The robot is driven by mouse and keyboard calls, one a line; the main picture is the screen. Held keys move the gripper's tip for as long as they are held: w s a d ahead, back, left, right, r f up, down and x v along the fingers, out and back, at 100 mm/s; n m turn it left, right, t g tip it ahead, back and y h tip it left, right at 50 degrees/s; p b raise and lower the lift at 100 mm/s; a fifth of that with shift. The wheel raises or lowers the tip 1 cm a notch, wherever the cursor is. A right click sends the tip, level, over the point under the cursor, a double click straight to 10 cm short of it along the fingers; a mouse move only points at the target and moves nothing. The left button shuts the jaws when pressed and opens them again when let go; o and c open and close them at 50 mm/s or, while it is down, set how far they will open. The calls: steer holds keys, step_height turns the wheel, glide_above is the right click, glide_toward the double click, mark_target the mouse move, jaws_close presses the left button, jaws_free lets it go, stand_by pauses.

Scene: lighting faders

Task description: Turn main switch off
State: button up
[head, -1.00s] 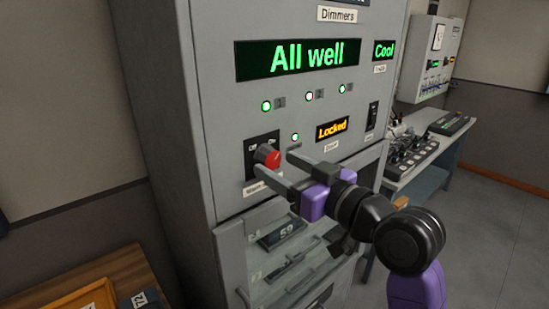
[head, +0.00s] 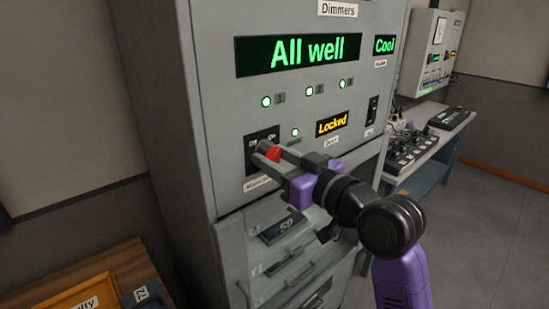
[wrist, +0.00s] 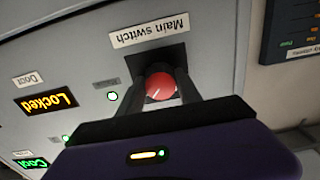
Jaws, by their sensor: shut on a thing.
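The main switch is a red round knob (head: 273,154) on a black plate (head: 256,141) at the lower left of the grey dimmer cabinet's panel. In the wrist view the knob (wrist: 160,86) sits below its "Main switch" label (wrist: 150,33), which appears upside down. A pale pointer line shows on the knob's face. My gripper (head: 271,150) is shut on the knob, with one finger on either side of it. The fingers hide part of the knob and of the plate's off and on markings in the head view.
The cabinet displays read "All well" (head: 292,53), "Cool" (head: 385,45) and "Locked" (head: 332,124). Several green lamps are lit. A glass-fronted door (head: 285,255) with a handle lies below my gripper. A wooden table (head: 135,262) stands at left, a bench with equipment (head: 415,146) at right.

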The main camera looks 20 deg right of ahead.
steer(key=shift+f+n+b, duration=0.1)
steer(key=shift+n+b, duration=0.2)
steer(key=shift+b, duration=0.05)
steer(key=n+b, duration=0.2)
steer(key=b, duration=0.1)
steer(key=shift+f+n, duration=0.1)
steer(key=shift+n, duration=0.2)
steer(key=n+b, duration=0.5)
steer(key=shift+d, duration=0.1)
steer(key=n+b, duration=0.5)
steer(key=shift+n, duration=0.4)
steer(key=shift+r+n+b, duration=0.2)
steer(key=shift+n+b, duration=1.15)
steer(key=shift+n, duration=0.55)
steer(key=o, duration=1.4)
steer(key=shift+r, duration=0.1)
steer(key=shift+c, duration=0.2)
